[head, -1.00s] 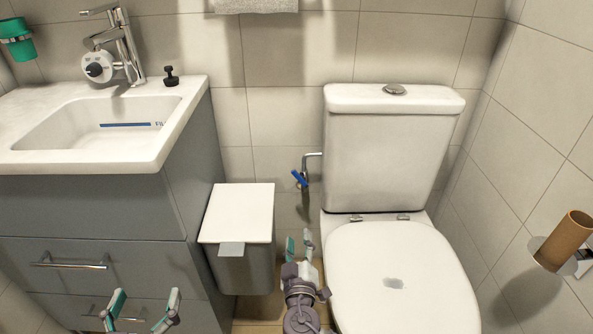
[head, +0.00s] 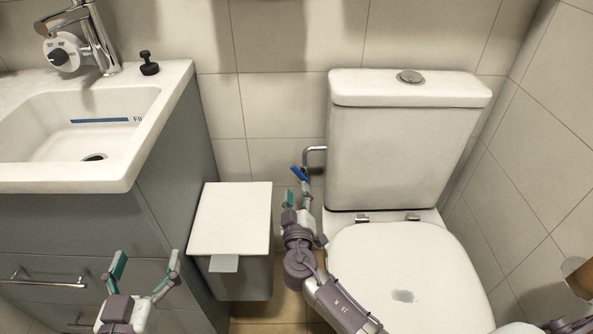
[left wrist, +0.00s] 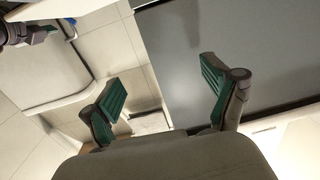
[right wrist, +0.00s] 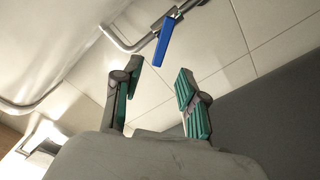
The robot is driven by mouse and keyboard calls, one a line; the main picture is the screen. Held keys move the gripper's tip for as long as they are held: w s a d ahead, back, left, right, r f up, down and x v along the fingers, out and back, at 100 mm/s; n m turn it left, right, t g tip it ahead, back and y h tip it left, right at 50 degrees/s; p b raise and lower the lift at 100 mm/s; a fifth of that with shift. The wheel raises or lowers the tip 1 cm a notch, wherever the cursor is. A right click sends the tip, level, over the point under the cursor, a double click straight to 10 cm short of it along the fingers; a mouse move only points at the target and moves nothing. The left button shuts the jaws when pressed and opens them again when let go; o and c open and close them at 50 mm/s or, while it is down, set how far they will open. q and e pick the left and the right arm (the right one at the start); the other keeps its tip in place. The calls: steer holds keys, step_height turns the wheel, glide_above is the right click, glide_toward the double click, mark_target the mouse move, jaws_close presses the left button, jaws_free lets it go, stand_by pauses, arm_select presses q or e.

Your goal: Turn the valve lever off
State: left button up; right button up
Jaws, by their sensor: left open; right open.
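The valve has a blue lever (head: 299,173) on a metal pipe at the back wall, between the bin and the toilet. In the right wrist view the blue lever (right wrist: 166,42) hangs slanted beyond the fingertips and does not touch them. My right gripper (head: 297,202) is open and empty, just below and in front of the lever. It also shows in the right wrist view (right wrist: 158,82) with its fingers apart. My left gripper (head: 145,266) is open and empty in front of the vanity drawers; it also shows in the left wrist view (left wrist: 162,92).
A grey bin with a white lid (head: 232,215) stands left of my right gripper. The toilet (head: 400,150) is close on the right. The vanity with its sink (head: 85,130) fills the left. The gap between bin and toilet is narrow.

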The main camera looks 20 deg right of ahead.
mark_target(297, 173)
arm_select(q)
steer(key=r, duration=0.1)
steer(key=r+t, duration=0.1)
steer(key=r+t+b, duration=0.1)
steer(key=shift+d+r+h, duration=0.25)
steer(key=shift+d+h, duration=0.05)
steer(key=shift+h, duration=0.1)
arm_select(e)
steer(key=x, duration=0.7)
steer(key=shift+w+d+f, duration=0.1)
steer(key=shift+w+d, duration=0.05)
steer(key=shift+w, duration=0.25)
arm_select(q)
steer(key=shift+r+t, duration=0.4)
steer(key=shift+r, duration=0.05)
arm_select(e)
steer(key=shift+w+d, duration=0.1)
steer(key=shift+w, duration=0.35)
jaws_close()
